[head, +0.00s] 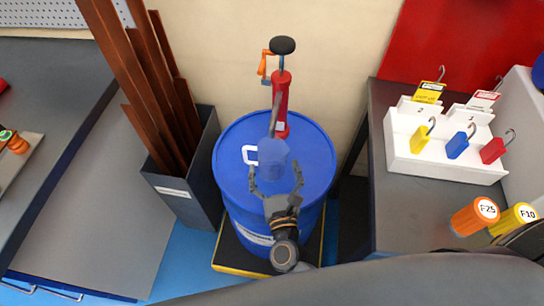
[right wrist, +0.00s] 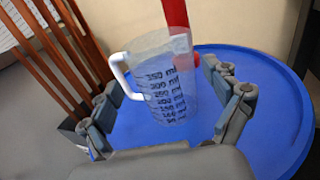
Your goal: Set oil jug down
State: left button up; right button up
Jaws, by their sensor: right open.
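The oil jug (head: 272,158) is a clear measuring jug with a white handle and dark volume marks. It stands upright on the blue drum's lid (head: 315,150), in front of the red hand pump. In the right wrist view the jug (right wrist: 165,90) sits between the spread fingers of my right gripper (right wrist: 170,105), with gaps on both sides. In the head view my right gripper (head: 275,184) reaches in from the front, open around the jug's near side. Its fingers do not appear to grip the jug. My left gripper is not in view.
The red pump (head: 282,100) with its orange crank rises behind the jug. A dark bin (head: 190,190) of brown bars stands left of the drum. At right, a grey bench (head: 405,210) carries a white rack (head: 445,160) with coloured padlocks. The drum lid is otherwise clear.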

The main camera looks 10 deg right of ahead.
jog(key=s, duration=0.5)
jog(key=s+b, duration=0.1)
jog(key=s, duration=0.2)
jog(key=shift+a, duration=0.35)
dwell(0.8)
